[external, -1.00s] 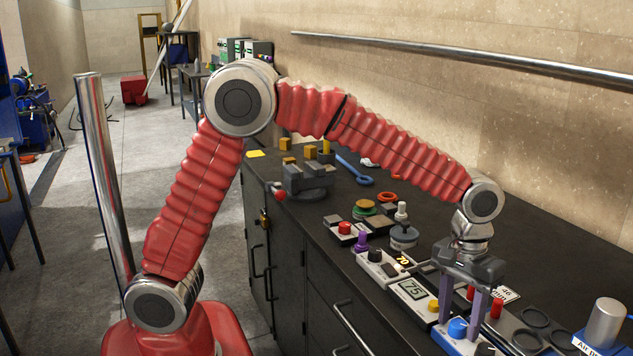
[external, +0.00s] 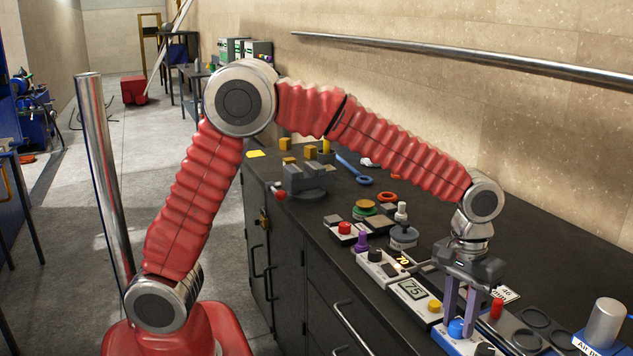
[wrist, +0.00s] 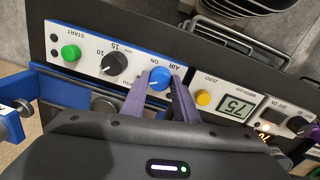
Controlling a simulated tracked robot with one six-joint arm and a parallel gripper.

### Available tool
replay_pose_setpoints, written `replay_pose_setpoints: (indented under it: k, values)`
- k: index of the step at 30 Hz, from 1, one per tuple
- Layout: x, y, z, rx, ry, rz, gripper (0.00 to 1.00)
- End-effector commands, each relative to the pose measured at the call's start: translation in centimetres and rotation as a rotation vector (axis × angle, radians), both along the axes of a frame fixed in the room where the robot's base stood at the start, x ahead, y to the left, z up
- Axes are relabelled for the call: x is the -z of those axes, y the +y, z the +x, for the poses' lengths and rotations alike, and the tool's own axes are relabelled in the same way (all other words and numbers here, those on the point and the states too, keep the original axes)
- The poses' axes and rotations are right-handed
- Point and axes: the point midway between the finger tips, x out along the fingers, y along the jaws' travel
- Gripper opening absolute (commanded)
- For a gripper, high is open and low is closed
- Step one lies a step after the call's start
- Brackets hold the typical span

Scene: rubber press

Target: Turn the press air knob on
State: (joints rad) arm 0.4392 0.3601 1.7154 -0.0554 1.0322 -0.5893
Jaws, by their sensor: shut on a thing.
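The blue air knob (wrist: 159,79) sits on the white and blue press panel (wrist: 130,52) beside the printed words AIR and ON. My gripper (wrist: 160,80) has its two purple fingers closed in on either side of the knob, gripping it. In the external view my gripper (external: 460,318) points down at the blue knob (external: 457,328), with the fingers around it. In the wrist view a white mark on the knob points toward the lower left. The same panel carries a black dial (wrist: 114,64) and a green START button (wrist: 70,53).
A white panel with a yellow button (wrist: 204,98) and a display reading 75 (wrist: 236,108) stands right beside the press panel. A red knob (external: 496,308) and a metal cylinder (external: 605,324) are close by on the dark bench. The wall runs behind.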

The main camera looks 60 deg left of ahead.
Motion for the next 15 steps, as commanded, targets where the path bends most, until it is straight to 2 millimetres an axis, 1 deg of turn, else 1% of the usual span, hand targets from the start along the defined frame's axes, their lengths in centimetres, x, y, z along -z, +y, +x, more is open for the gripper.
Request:
replay_pose_setpoints:
  k: [8, 15]
  values:
    - [-0.03, -0.04, 0.04, 0.104, 0.001, -0.001, 0.05]
    - [-0.02, -0.06, 0.08, 0.283, 0.000, -0.001, 0.05]
